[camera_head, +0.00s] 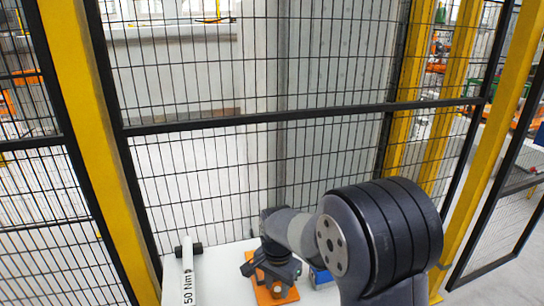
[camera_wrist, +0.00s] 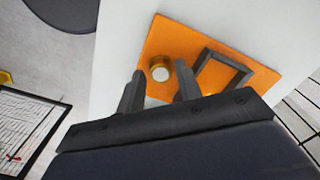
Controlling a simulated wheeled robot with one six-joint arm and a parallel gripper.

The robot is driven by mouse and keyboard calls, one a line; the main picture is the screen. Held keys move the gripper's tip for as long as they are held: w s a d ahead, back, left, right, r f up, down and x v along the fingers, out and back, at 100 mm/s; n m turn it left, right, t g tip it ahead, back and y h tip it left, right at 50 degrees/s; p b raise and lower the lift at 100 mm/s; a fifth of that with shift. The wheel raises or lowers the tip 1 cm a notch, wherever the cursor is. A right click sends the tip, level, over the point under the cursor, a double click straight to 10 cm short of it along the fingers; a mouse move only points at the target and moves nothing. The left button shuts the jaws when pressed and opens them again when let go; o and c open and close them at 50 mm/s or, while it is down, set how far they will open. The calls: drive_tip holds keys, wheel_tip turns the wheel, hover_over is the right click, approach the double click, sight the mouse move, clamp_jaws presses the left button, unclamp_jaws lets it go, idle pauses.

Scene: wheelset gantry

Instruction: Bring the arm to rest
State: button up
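My arm reaches in from the lower right of the head view, with its dark rounded joint large in front. My gripper (camera_wrist: 160,80) points down at an orange plate (camera_wrist: 205,45) on a white surface. Its two dark fingers are apart, and nothing is clamped between them. A small brass-coloured round piece (camera_wrist: 160,68) on the plate shows between and just past the fingertips; I cannot tell whether they touch it. In the head view my gripper (camera_head: 275,268) is low over the orange plate (camera_head: 276,295) and hides part of it.
A dark square frame (camera_wrist: 222,72) sits on the plate right of the fingers. A white tool marked 50 Nm (camera_head: 188,275) is at the left of the white table (camera_head: 225,280). A blue item (camera_head: 320,276) is partly hidden by my arm. Mesh fencing (camera_head: 200,180) with yellow posts (camera_head: 95,130) stands behind.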

drive_tip(key=n, duration=0.4)
drive_tip(key=shift+n, duration=0.4)
drive_tip(key=n, duration=0.4)
drive_tip(key=shift+d+n, duration=0.1)
drive_tip(key=shift+n, duration=0.3)
drive_tip(key=n, duration=0.4)
drive_tip(key=shift+n+b, duration=0.3)
drive_tip(key=shift+b, duration=0.1)
drive_tip(key=n, duration=0.5)
drive_tip(key=shift+w+d, duration=0.1)
